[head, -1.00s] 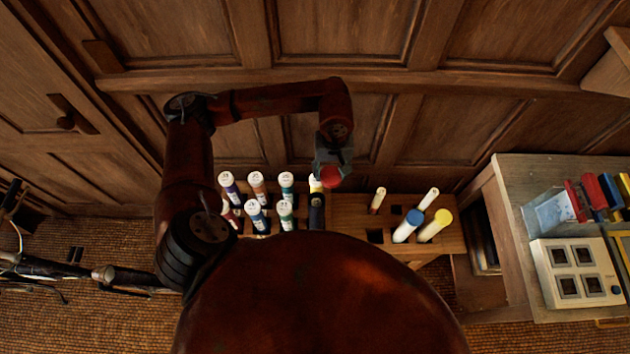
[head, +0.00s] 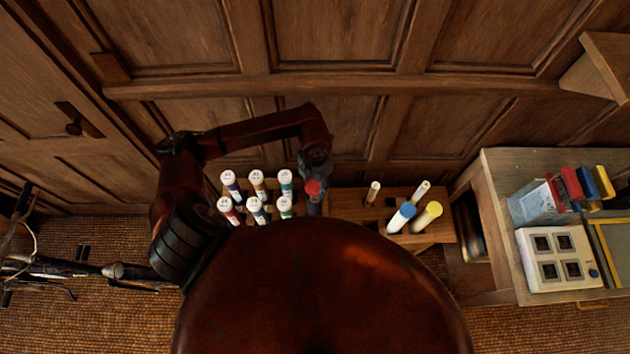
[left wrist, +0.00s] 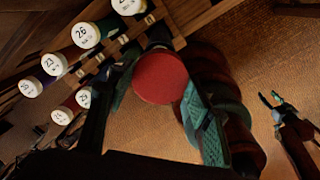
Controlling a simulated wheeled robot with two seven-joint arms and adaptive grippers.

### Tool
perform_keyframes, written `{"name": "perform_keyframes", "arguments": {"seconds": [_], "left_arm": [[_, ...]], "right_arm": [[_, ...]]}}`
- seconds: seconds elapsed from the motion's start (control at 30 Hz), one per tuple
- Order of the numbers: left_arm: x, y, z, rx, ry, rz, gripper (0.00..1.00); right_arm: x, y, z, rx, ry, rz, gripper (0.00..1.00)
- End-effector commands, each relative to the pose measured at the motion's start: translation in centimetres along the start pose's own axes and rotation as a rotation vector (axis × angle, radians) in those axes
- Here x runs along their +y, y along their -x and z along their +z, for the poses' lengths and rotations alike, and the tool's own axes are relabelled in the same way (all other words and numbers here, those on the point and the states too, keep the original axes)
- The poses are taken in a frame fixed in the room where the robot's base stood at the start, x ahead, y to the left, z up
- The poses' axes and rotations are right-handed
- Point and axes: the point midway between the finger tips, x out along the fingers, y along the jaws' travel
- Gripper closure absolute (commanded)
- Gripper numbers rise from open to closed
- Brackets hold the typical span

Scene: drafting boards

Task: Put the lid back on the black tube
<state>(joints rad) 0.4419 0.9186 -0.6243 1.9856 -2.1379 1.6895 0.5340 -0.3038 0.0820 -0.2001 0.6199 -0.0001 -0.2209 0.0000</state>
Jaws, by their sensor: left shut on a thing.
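A round red lid (head: 313,187) is held in my left gripper (head: 314,180), which is shut on it. The lid also shows in the left wrist view (left wrist: 160,77), between the two fingers. The black tube (head: 314,208) stands upright in the wooden rack, directly below the lid in the head view. Its top is hidden by the lid and gripper, so I cannot tell whether lid and tube touch.
Several white-capped, numbered tubes (head: 256,204) stand in the rack (head: 345,203) left of the black tube. Wooden panelling rises behind. A side table (head: 497,190) is at right.

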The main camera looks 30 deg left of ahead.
Motion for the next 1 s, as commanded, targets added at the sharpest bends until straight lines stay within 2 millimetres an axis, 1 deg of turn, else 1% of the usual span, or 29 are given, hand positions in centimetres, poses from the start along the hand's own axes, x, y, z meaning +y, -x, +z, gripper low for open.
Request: {"name": "perform_keyframes", "arguments": {"seconds": [0.1,0.27,0.53,0.8,1.0], "left_arm": [[0.0,-0.2,-0.1,0.002,0.035,-0.001,0.65],[0.0,-0.9,-0.1,0.002,0.036,-0.001,0.65],[-0.1,-3.1,-0.1,0.002,0.034,-0.001,0.65],[0.0,-5.7,-0.1,0.001,0.033,0.000,0.65],[0.0,-6.5,-0.1,0.001,0.033,0.000,0.65]], "right_arm": [[-0.1,0.0,0.4,-0.006,-0.001,0.000,0.54],[-0.1,-0.4,0.3,-0.004,-0.001,-0.001,0.54],[-0.4,-1.7,-0.3,0.005,-0.001,-0.003,0.54],[-0.5,-3.5,0.0,0.003,-0.001,-0.004,0.54],[-0.5,-4.2,0.1,0.002,-0.001,-0.004,0.54]]}}
